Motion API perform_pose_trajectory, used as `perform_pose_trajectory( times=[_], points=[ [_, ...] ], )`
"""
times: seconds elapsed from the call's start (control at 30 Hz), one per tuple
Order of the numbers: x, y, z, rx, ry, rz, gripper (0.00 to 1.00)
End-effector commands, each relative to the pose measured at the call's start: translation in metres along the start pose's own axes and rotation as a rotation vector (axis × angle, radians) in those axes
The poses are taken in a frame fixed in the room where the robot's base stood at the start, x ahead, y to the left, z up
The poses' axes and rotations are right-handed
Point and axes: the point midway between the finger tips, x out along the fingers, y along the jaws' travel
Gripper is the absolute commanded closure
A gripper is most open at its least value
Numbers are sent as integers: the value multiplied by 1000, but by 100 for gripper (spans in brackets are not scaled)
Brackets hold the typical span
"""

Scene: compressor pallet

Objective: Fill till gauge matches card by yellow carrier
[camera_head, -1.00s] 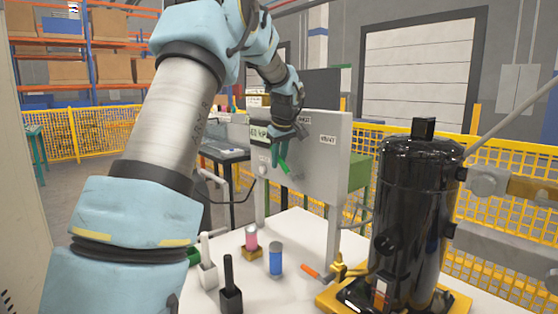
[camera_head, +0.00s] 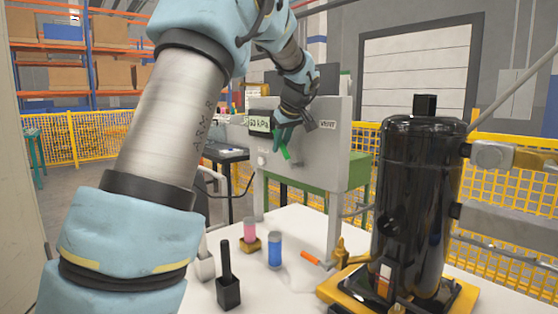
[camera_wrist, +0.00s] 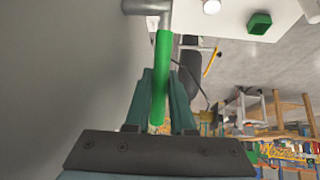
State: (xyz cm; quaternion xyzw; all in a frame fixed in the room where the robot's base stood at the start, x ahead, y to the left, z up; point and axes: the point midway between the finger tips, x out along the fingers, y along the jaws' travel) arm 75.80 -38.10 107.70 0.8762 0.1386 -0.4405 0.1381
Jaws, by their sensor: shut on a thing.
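My gripper (camera_head: 283,137) is at the front of the grey panel (camera_head: 325,165), shut on a green lever handle (camera_head: 286,153). In the wrist view the green handle (camera_wrist: 162,55) runs between my two fingers (camera_wrist: 160,95) up to a grey metal fitting (camera_wrist: 150,6). A display (camera_head: 261,125) on the panel, left of my gripper, shows a kPa value, partly cut off by my arm; it seems to end in 50. A yellow carrier (camera_head: 250,246) on the white table holds a pink cylinder (camera_head: 250,230). I cannot make out a card by it.
A blue cylinder (camera_head: 275,250) and a black holder (camera_head: 228,290) stand on the table (camera_head: 290,295). A black compressor (camera_head: 418,205) stands at right on a yellow base (camera_head: 335,290), near an orange-handled valve (camera_head: 311,257). The panel's right side carries a label (camera_head: 327,125).

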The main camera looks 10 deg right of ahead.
Motion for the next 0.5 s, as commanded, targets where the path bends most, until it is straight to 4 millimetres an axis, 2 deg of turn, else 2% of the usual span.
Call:
perform_pose_trajectory(
  times=[0.03,0.5],
  points=[
    [5,1,9,8,31,3,100],
    [-12,4,19,59,307,-15,100]
  ],
)
